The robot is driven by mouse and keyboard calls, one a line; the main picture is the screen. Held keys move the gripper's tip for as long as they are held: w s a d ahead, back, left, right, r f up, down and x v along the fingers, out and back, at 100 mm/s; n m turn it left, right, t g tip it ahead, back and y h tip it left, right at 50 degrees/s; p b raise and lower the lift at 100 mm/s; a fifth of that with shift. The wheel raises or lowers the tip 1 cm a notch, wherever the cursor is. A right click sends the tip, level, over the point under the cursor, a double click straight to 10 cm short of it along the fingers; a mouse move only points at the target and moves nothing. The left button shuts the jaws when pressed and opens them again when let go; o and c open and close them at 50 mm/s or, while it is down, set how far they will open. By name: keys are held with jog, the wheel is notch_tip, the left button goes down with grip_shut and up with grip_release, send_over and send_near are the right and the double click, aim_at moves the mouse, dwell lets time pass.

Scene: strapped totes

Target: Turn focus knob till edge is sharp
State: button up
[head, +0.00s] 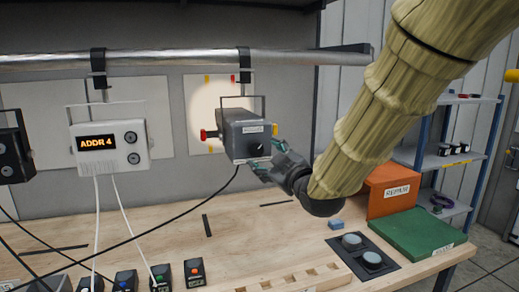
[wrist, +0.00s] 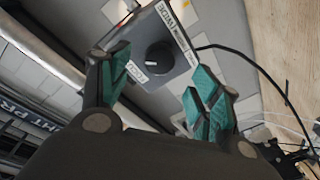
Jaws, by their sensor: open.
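A grey spotlight (head: 240,136) hangs from the metal pipe by a yoke. Its round black focus knob (wrist: 160,56) sits on the rear face, with a label reading FOCUS beside it in the wrist view. My gripper (head: 270,166) is at the right of the spotlight's rear face in the head view. In the wrist view its teal-padded fingers (wrist: 156,95) stand apart, with the knob beyond and between them, not gripped. A bright round patch of light (head: 212,108) falls on the white panel behind the spotlight; how sharp its edge is, I cannot tell.
A white fixture (head: 110,145) showing ADDR 4 hangs at left beside a black one (head: 13,156). A black cable (head: 170,221) runs down from the spotlight. An orange REPAIR bin (head: 388,188) and a green box (head: 418,235) stand at right. Several small button boxes line the bench front.

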aim_at(258, 152)
jog(key=shift+p+x, duration=0.85)
jog(key=shift+x, duration=2.2)
jog(key=c, duration=1)
jog(key=shift+f, duration=0.15)
